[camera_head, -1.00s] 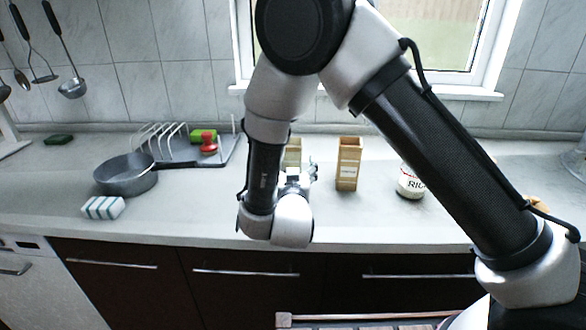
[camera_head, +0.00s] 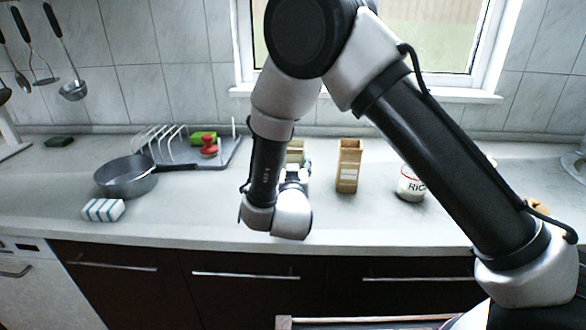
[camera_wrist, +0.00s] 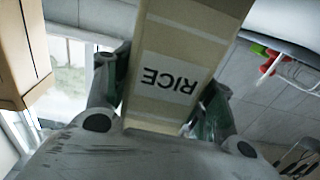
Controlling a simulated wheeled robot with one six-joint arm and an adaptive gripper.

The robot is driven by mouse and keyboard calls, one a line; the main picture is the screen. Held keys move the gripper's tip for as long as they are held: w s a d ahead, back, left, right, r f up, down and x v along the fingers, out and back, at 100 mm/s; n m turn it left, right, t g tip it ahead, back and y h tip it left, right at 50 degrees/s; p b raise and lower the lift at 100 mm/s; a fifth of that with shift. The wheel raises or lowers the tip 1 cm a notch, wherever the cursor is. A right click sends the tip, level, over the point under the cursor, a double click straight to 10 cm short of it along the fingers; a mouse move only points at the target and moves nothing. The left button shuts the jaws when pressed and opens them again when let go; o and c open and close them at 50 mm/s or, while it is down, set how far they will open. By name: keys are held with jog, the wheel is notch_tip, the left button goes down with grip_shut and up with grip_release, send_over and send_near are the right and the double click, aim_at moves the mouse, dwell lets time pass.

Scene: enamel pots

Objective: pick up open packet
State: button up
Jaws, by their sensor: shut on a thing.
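A tan, box-shaped packet marked RICE (camera_wrist: 172,80) fills the middle of the wrist view, where its label appears upside down. My gripper (camera_wrist: 163,92) has a finger against each side of it and is shut on it. In the head view a small part of this packet (camera_head: 296,147) shows behind my wrist, and its lower part is hidden. My gripper (camera_head: 297,175) is mostly hidden by the arm there. I cannot tell whether the packet's base is clear of the counter.
A second tan packet (camera_head: 348,168), open at the top, stands just right. A rice jar (camera_head: 410,185) is further right. A grey pan (camera_head: 128,178), striped sponge (camera_head: 103,209) and dish rack (camera_head: 185,153) are at left. The front counter between sponge and arm is clear.

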notch_tip(320, 180, up, 10)
dwell(0.5)
jog(key=o, duration=0.7)
jog(key=c, duration=0.9)
jog(key=shift+o, duration=0.2)
